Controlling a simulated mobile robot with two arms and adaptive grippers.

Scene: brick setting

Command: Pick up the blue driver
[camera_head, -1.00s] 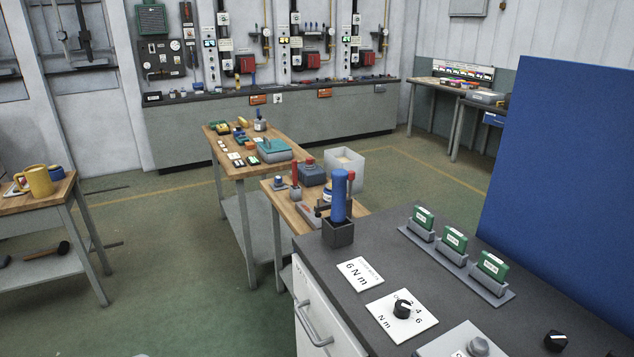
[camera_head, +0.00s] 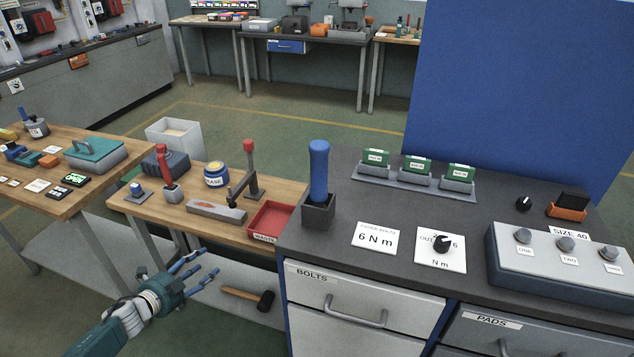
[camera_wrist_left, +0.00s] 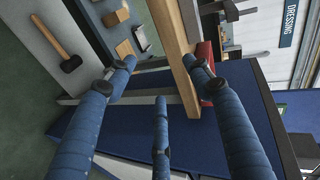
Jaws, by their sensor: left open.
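The blue driver (camera_head: 319,172) stands upright in a dark square holder (camera_head: 318,212) at the near left corner of the dark grey counter. My left gripper (camera_head: 198,272) is open and empty in the head view, in front of the wooden bench, to the left of the driver and lower than the counter top. It is well apart from the driver. In the left wrist view its blue fingers (camera_wrist_left: 160,95) are spread with nothing between them. I cannot make out the driver in the left wrist view. My right gripper is not in view.
The counter (camera_head: 340,260) also holds a 6 N m card (camera_head: 375,239), a dial plate (camera_head: 441,249), green cards in a rack (camera_head: 412,183) and a button box (camera_head: 560,261). A red tray (camera_head: 270,221) sits on the wooden bench left of the driver. A blue panel (camera_head: 520,90) stands behind the counter.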

